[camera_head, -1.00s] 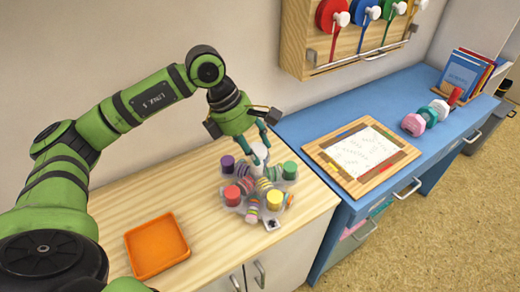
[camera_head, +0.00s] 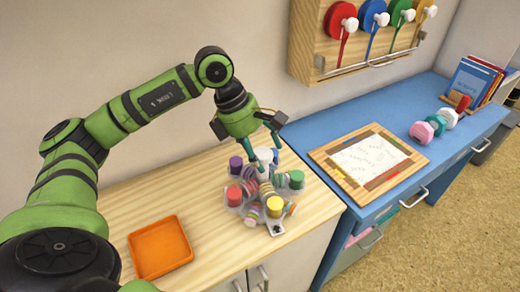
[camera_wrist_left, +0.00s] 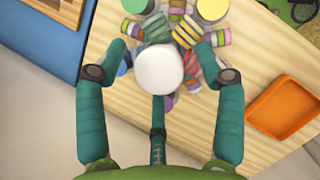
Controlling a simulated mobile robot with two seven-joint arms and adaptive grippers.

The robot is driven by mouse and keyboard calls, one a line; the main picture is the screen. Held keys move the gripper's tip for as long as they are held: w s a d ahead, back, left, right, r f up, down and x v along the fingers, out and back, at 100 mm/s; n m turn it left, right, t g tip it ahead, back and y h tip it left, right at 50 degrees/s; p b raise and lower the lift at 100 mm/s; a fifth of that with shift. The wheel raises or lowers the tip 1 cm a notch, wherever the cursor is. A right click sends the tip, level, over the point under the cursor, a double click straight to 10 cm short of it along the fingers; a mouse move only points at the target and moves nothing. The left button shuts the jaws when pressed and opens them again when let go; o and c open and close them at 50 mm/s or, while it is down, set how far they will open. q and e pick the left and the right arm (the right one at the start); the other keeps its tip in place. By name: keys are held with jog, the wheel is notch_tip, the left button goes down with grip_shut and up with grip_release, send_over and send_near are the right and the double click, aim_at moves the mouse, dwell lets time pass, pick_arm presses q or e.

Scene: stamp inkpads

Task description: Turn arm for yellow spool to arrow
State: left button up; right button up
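A carousel with several spool arms stands on the wooden counter around a white knob (camera_head: 263,155). The yellow spool (camera_head: 275,206) is at its front, close to a small dark-marked plate (camera_head: 276,229); the arrow itself is too small to make out. The red spool (camera_head: 233,196) is at the left, the purple spool (camera_head: 235,164) behind it, the green spool (camera_head: 296,179) at the right. My left gripper (camera_head: 265,150) points down over the knob. In the left wrist view its fingers (camera_wrist_left: 161,50) are spread, with gaps either side of the knob (camera_wrist_left: 160,70). My right gripper is not in view.
An orange tray (camera_head: 160,247) lies left of the carousel on the wooden counter (camera_head: 200,190). A wood-framed paper board (camera_head: 370,160) lies on the blue desk (camera_head: 320,125) to the right. A wall rack (camera_head: 300,45) with colored reels hangs behind.

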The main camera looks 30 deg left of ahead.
pick_arm(q)
jog(key=v, duration=1.2)
dwell(0.5)
